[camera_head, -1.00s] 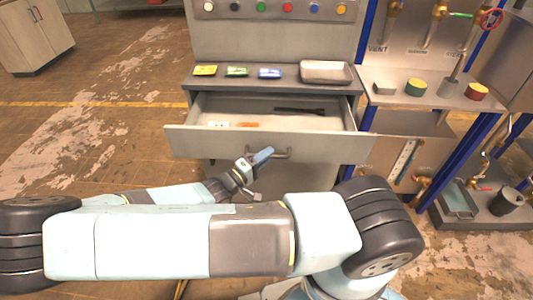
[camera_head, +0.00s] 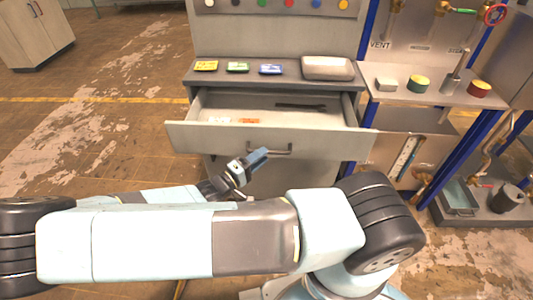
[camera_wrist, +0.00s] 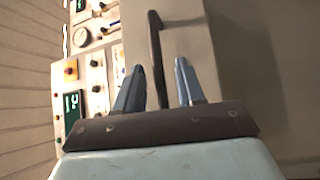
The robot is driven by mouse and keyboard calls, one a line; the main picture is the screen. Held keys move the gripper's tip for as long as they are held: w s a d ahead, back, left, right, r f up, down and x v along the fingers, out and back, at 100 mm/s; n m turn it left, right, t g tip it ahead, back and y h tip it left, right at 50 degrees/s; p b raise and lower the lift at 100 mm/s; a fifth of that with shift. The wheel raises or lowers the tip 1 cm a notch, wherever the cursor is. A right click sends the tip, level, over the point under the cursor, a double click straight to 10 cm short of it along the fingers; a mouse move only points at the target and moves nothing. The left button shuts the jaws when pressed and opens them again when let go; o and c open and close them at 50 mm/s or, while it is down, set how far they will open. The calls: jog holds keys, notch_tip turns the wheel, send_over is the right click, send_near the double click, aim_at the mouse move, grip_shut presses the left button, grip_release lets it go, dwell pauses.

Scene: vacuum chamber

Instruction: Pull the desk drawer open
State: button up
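The grey desk drawer (camera_head: 215,139) stands pulled well out of the desk (camera_head: 215,75), and its inside shows. Its dark bar handle (camera_head: 285,152) is on the middle of the front. My gripper (camera_head: 258,156) is at the handle's left part, just in front of it. In the wrist view my gripper (camera_wrist: 160,64) has its two blue-grey fingers apart. The handle (camera_wrist: 154,38) runs between them in the picture, with a gap to the right finger. I cannot tell whether the left finger touches it. The drawer front (camera_wrist: 245,55) fills the right there.
The drawer holds a dark long tool (camera_head: 301,106) and small white and orange items. A blue-framed valve rack (camera_head: 440,95) stands close on the right.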

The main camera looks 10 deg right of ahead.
jog(key=v, duration=1)
jog(key=shift+a+f, duration=0.25)
jog(key=shift+a, duration=0.05)
jog(key=shift+s, duration=0.1)
jog(key=d+r+m+g+y, duration=0.2)
jog(key=d+r+g+y, duration=0.4)
jog(key=r, duration=0.6)
jog(key=d+r+m+g+y, duration=0.2)
jog(key=d+r+g+y, duration=0.2)
jog(key=d+r+y, duration=0.55)
jog(key=s+d+r+t+y, duration=0.1)
jog(key=s+d+r+t, duration=0.1)
jog(key=r, duration=0.7)
jog(key=s+d+r+t, duration=0.2)
jog(key=s+r+t, duration=0.2)
jog(key=s+r, duration=0.3)
notch_tip(320, 180, up, 2)
jog(key=shift+s+d+r+t+y, duration=0.1)
jog(key=shift+s+d+t+y, duration=0.1)
jog(key=shift+s+t+y, duration=0.15)
